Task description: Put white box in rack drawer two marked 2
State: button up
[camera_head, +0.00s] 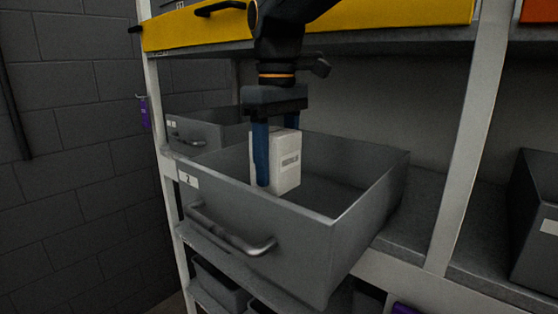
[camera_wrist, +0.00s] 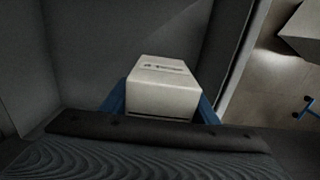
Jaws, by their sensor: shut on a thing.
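The white box (camera_head: 288,165) is upright between the blue fingers of my gripper (camera_head: 282,180). The fingers are shut on it. In the camera_head view it is inside the walls of the grey drawer marked 2 (camera_head: 300,240), which is pulled out from the rack. The front wall hides the drawer floor near the box, so I cannot tell whether the box touches it. In the camera_wrist view the white box (camera_wrist: 165,88) sits between the blue fingertips (camera_wrist: 163,108), with grey drawer walls around it.
A yellow drawer front (camera_head: 350,18) is just above, close to my arm. A smaller grey bin (camera_head: 200,130) stands behind at left. A white rack post (camera_head: 470,140) and another grey bin (camera_head: 540,210) are at right. The drawer's right part is empty.

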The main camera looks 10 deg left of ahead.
jog(key=shift+f+b, duration=0.65)
jog(key=shift+f, duration=3.7)
jog(key=shift+f, duration=0.3)
jog(key=o, duration=1.8)
jog(key=shift+c, duration=0.2)
jog(key=shift+r+p, duration=0.7)
jog(key=shift+r, duration=2.8)
jog(key=shift+d, duration=0.1)
